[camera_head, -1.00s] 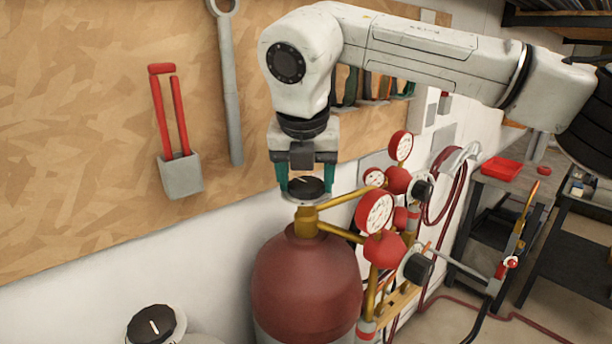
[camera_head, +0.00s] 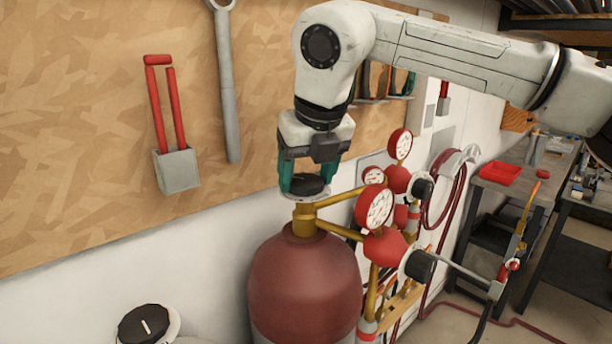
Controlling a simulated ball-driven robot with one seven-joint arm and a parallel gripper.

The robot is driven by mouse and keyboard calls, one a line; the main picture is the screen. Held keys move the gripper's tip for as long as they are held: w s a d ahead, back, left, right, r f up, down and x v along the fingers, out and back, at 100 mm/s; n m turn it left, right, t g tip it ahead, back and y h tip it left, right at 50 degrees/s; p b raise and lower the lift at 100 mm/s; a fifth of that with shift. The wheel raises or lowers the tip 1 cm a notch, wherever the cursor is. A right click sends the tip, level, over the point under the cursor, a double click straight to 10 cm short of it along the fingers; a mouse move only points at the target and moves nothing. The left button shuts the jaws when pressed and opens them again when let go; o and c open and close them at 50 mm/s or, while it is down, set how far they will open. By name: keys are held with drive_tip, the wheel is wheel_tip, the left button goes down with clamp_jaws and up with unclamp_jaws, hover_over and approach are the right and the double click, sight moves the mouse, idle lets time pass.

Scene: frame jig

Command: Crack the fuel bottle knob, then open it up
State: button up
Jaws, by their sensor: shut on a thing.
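The fuel bottle (camera_head: 303,287) is the dark red cylinder at the lower middle of the head view, with a brass valve (camera_head: 304,220) on its neck. Its black knob (camera_head: 305,186) sits on a pale disc on top of the valve. My gripper (camera_head: 304,182) points down from above, its teal fingers on either side of the knob and shut on it. The gripper is turned at an angle, and its fingers hide part of the knob's sides. The knob's pointer mark is not clearly visible.
Gauges (camera_head: 374,207) and red regulators (camera_head: 384,246) stand close to the right of the valve. A second black knob (camera_head: 147,325) tops a white bottle at the lower left. A red tray (camera_head: 500,171) lies on a cart.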

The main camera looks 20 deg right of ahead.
drive_tip(key=shift+n, duration=0.4)
drive_tip(key=o, duration=1.1)
drive_tip(key=shift+c, duration=0.2)
drive_tip(key=b+v, duration=0.1)
drive_tip(key=v, duration=0.9)
drive_tip(key=shift+s+d+r+b, duration=0.15)
drive_tip(key=shift+s+r+b, duration=0.05)
drive_tip(key=shift+r+b, duration=0.15)
